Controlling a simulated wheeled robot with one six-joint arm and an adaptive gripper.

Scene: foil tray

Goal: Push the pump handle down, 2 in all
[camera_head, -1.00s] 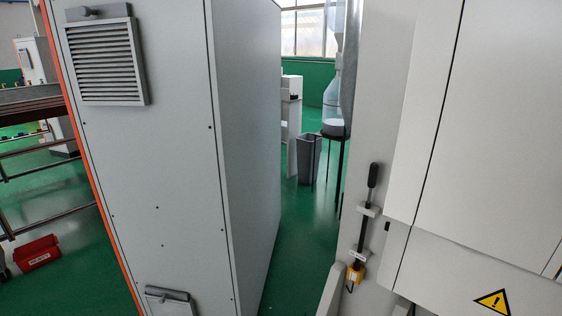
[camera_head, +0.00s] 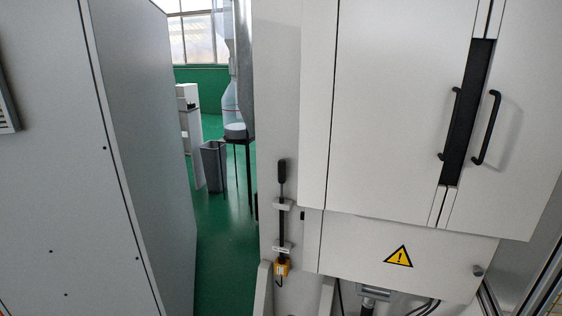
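No pump marked as such shows. A slim upright black lever (camera_head: 282,178) with a thick black grip stands against the narrow grey face left of the white cabinet. Pale brackets cross its rod, and a yellow block (camera_head: 281,268) is at its foot. I cannot tell whether this is the pump handle. My gripper is not in view, and nothing visible touches the lever.
The white cabinet (camera_head: 400,110) with black door handles fills the right. A tall grey cabinet (camera_head: 140,130) stands at left. Between them a green floor aisle (camera_head: 214,240) is open. Further back are a grey bin (camera_head: 214,166) and a clear bottle (camera_head: 233,105) on a black stand.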

